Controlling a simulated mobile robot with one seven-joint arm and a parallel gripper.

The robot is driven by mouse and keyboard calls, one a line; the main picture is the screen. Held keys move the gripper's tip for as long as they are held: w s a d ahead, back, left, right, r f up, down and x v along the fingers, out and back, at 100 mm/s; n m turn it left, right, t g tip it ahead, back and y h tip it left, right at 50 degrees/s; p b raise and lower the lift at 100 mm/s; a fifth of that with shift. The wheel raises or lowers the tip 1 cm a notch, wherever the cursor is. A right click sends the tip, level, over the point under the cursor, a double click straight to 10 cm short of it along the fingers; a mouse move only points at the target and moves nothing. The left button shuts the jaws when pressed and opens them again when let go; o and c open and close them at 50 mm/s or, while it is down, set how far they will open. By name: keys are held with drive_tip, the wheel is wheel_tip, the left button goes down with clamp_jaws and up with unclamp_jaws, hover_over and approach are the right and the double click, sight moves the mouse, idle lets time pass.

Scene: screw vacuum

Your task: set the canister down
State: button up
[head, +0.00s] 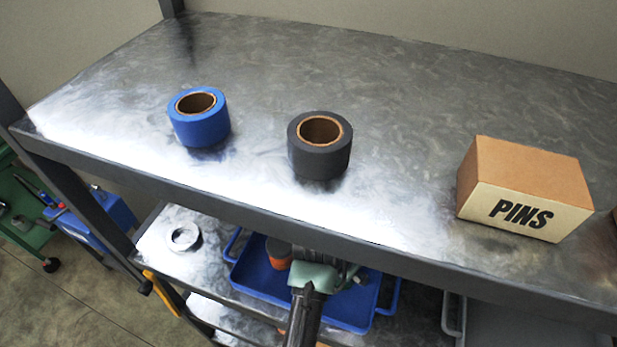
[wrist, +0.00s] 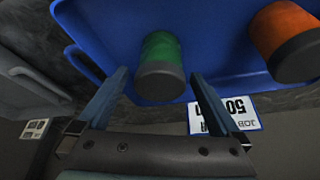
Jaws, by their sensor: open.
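A green canister with a dark end (wrist: 160,70) is in a blue tray (wrist: 105,22) in the wrist view. My gripper (wrist: 158,77) is open, with one finger on each side of the green canister. A gap shows between the canister and the right finger; contact on the left is unclear. An orange canister with a dark end (wrist: 285,35) lies to the right in the same tray. In the head view the blue tray (head: 250,277) is on the lower shelf, with an orange canister (head: 278,252) partly visible. My arm hides part of the tray there.
A white label card (wrist: 240,112) is at the tray's front. On the upper shelf (head: 400,90) are a blue tape roll (head: 200,125), a grey tape roll (head: 320,158) and a PINS box (head: 520,210). The upper shelf edge overhangs the tray. A silver ring (head: 185,238) lies left of it.

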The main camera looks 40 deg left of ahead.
drive_tip(key=shift+v, duration=0.9)
drive_tip(key=s+b, duration=0.1)
drive_tip(key=s, duration=0.2)
drive_tip(key=s+b, duration=0.2)
drive_tip(key=s, duration=0.2)
drive_tip(key=s+a+b, duration=0.1)
drive_tip(key=s, duration=0.2)
drive_tip(key=shift+s+a, duration=0.1)
drive_tip(key=shift+s, duration=0.25)
drive_tip(key=shift+s+r+b, duration=0.1)
drive_tip(key=shift+s+b, duration=0.25)
drive_tip(key=shift+s, duration=0.3)
